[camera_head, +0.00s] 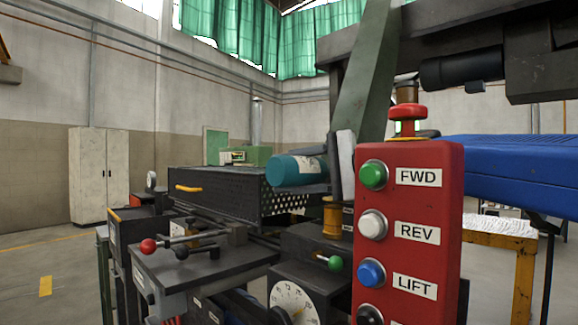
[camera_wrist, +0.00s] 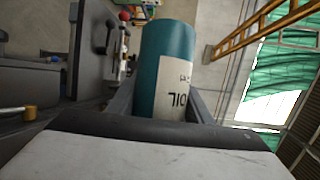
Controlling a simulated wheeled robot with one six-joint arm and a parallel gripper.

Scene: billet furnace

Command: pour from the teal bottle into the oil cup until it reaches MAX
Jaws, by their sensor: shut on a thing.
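The teal bottle (camera_head: 290,170) is tipped nearly level in the head view, its broad teal end to the left and its pale label to the right. It also shows in the wrist view (camera_wrist: 166,50), with "OIL" on the label, between the two fingers of my gripper (camera_wrist: 160,108), which is shut on it. In the head view my gripper (camera_head: 338,165) is partly hidden. The bottle's mouth is hidden, and I see no stream. A small amber cup (camera_head: 332,218), likely the oil cup, stands below and right of the bottle. Its MAX mark and level cannot be read.
A red control box (camera_head: 408,240) with FWD, REV and LIFT buttons fills the near right. Levers with a red knob (camera_head: 148,246) and a green knob (camera_head: 335,264) stick out nearby, above a dial (camera_head: 292,305).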

